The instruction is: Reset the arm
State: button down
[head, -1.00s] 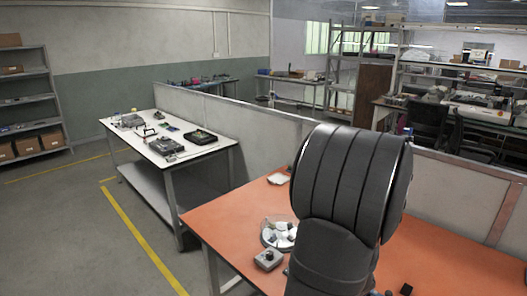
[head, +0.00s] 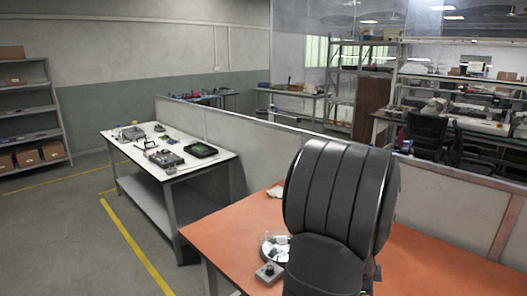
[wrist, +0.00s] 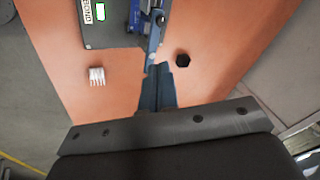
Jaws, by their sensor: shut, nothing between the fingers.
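My gripper (wrist: 165,122) shows in the wrist view as a wide dark bar with screws along the bottom edge. It is shut and holds nothing. In the head view my arm's dark rounded link stands over the orange table (head: 215,232) and hides much of its middle; the gripper itself is hidden there. In the wrist view the orange table top lies beyond the gripper, with a small black piece (wrist: 182,60) right of centre and a white ribbed piece (wrist: 97,76) on the left, both apart from the gripper.
A round dish (head: 275,248) with small pieces and a grey box with a knob (head: 268,273) are beside my arm. A device with a green screen (wrist: 108,22) shows in the wrist view. A low partition (head: 235,135) runs behind the table; a white-topped bench (head: 165,178) stands left.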

jog(key=a+r+m+g+y, duration=0.3)
jog(key=a+r+m+y, duration=0.15)
jog(key=a, duration=0.25)
notch_tip(320, 180, down, 10)
jog(key=shift+w+r, duration=0.25)
jog(key=shift+w, duration=0.15)
jog(key=shift+m, duration=0.25)
dwell(0.8)
jog(key=shift+f, duration=0.55)
notch_tip(320, 180, up, 10)
jog(key=d+f+n+t+h, duration=0.1)
jog(key=d+f+n+h, duration=0.2)
jog(key=d, duration=0.2)
jog(key=shift+s+d+t, duration=0.15)
jog(key=shift+s+t, duration=0.15)
jog(key=shift+s, duration=0.1)
jog(key=shift+r, duration=0.1)
